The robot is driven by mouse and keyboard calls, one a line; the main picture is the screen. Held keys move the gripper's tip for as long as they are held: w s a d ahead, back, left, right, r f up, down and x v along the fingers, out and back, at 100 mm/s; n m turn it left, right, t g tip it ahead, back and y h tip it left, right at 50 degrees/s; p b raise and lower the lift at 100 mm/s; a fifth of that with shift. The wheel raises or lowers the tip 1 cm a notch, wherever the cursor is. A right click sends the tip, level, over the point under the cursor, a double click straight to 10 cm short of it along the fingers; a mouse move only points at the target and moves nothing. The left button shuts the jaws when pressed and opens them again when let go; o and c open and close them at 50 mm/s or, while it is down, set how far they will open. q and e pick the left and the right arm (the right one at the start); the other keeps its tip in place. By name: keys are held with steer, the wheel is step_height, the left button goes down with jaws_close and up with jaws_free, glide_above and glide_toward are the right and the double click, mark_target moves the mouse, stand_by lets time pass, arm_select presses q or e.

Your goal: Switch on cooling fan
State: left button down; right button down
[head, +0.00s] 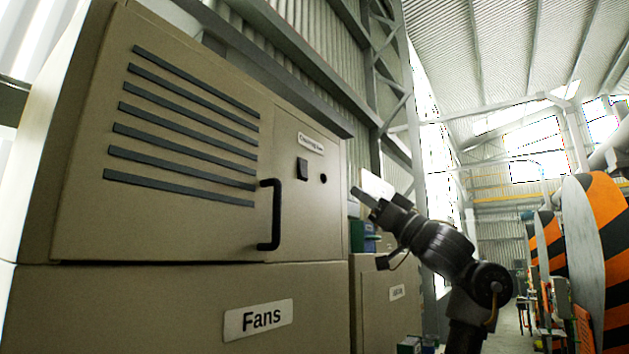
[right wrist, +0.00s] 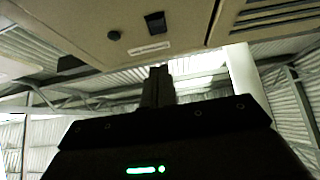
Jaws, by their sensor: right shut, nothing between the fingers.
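The tan fan cabinet (head: 95,225) fills the left of the head view. A small label (head: 311,143), which seems to read "Cooling fan", sits above a black square switch (head: 302,168). A small round black part (head: 323,179) is to the switch's right. In the right wrist view the switch (right wrist: 155,23), round part (right wrist: 113,36) and label (right wrist: 150,48) show at the top. My right gripper (head: 362,196) is shut and empty, to the right of these, apparently apart from the panel. Its closed fingers (right wrist: 158,80) point towards the panel. My left gripper is out of view.
A black door handle (head: 272,215) stands out from the panel, left of the switch, beside dark vent slats (head: 180,130). A lower box (head: 262,319) is labelled "Fans". Another tan box (head: 375,305) stands to its right. Orange-and-black striped panels (head: 600,230) are far right.

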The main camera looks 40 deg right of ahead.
mark_target(305, 171)
steer(key=p+x, duration=0.3)
steer(key=x, duration=0.1)
steer(key=f+p+x, duration=0.1)
steer(key=p+x, duration=0.2)
steer(key=x, duration=0.1)
steer(key=w+p+x, duration=0.1)
steer(key=p+x, duration=0.3)
steer(key=shift+w+a+f, duration=0.1)
steer(key=shift+w+a, duration=0.15)
steer(key=shift+w, duration=0.05)
steer(key=shift+w+a+f, duration=0.1)
steer(key=shift+w+f, duration=0.15)
steer(key=shift+w, duration=0.2)
